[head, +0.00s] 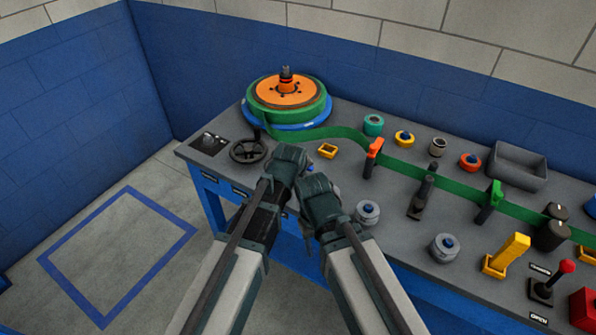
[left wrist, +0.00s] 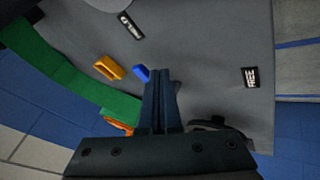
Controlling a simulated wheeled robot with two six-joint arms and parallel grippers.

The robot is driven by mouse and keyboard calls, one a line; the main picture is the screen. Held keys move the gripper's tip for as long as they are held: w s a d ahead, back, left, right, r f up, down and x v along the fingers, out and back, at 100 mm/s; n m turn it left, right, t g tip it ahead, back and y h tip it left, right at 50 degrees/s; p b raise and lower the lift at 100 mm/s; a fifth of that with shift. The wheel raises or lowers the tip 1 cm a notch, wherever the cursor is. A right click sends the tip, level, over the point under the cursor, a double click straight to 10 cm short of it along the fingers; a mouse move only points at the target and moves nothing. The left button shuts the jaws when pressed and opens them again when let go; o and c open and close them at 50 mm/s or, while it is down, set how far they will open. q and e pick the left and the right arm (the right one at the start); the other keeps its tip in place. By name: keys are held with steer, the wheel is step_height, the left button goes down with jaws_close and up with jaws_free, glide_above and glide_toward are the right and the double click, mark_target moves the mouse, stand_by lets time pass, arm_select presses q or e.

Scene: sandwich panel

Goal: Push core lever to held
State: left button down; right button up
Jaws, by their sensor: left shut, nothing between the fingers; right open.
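My left gripper (head: 289,158) is low over the front left part of the bench, right of the black handwheel (head: 249,150). In the left wrist view its fingers (left wrist: 160,85) are shut with nothing between them. A small blue piece (left wrist: 142,71) is close beside the fingertips; it may be the core lever's end, but I cannot tell whether they touch. A label reading FREE (left wrist: 250,77) lies on the grey panel. In the head view the lever is not discernible, probably hidden by my grippers. My right gripper (head: 317,187) is open and empty, close beside the left one.
The orange-topped spool (head: 285,93) stands at the back left, with a green strip (head: 320,132) running right from it. A yellow bracket (head: 327,151) sits just beyond my grippers. A grey knob (head: 366,212) stands right of them. Floor left of the bench is clear.

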arm_select(q)
steer(key=shift+w+d, duration=0.15)
steer(key=shift+d, duration=0.1)
arm_select(e)
steer(key=shift+w+d, duration=0.1)
steer(key=shift+d, duration=0.15)
arm_select(q)
steer(key=shift+w+d+r, duration=0.1)
steer(key=shift+w+d, duration=0.05)
steer(key=shift+d, duration=0.05)
arm_select(e)
steer(key=shift+r, duration=0.15)
